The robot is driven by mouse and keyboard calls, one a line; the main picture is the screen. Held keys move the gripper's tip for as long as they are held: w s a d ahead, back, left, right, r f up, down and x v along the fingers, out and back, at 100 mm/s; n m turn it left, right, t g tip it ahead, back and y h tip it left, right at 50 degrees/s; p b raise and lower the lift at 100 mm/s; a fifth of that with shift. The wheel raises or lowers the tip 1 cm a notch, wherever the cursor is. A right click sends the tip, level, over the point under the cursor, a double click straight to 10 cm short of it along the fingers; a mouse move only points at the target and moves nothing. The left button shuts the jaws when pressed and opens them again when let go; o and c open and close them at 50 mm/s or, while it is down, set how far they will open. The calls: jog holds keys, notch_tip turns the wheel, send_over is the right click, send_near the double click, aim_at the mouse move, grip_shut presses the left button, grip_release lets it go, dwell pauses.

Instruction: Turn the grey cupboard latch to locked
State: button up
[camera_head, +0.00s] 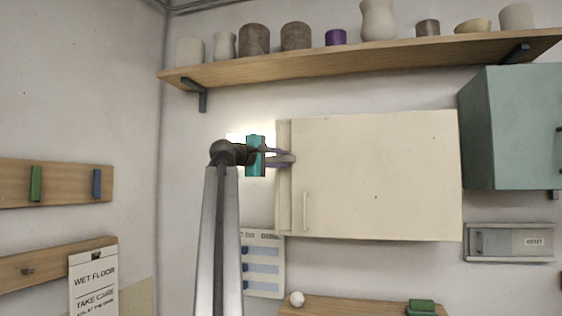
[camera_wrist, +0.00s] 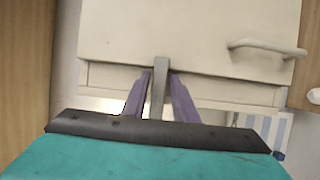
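The cream cupboard (camera_head: 375,175) hangs on the wall with its door closed and a bar handle (camera_head: 306,212) at the lower left of the door. The grey latch (camera_wrist: 159,82) is a narrow bar that reaches from the side strip across the gap onto the door. In the head view it lies about level at the cupboard's left edge, partly hidden by my fingers. My gripper (camera_wrist: 160,88) has purple fingers on both sides of the latch, their tips close against it, and looks shut on it. It also shows in the head view (camera_head: 281,156).
A wooden shelf (camera_head: 350,62) with several pots runs above the cupboard. A green cabinet (camera_head: 510,128) and a small grey box (camera_head: 510,242) are at the right. A chart (camera_head: 262,268) hangs below left; a lower shelf (camera_head: 350,307) holds a white ball (camera_head: 297,299).

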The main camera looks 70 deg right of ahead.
jog(key=b+v, duration=0.3)
jog(key=v, duration=1)
jog(key=shift+a, duration=0.15)
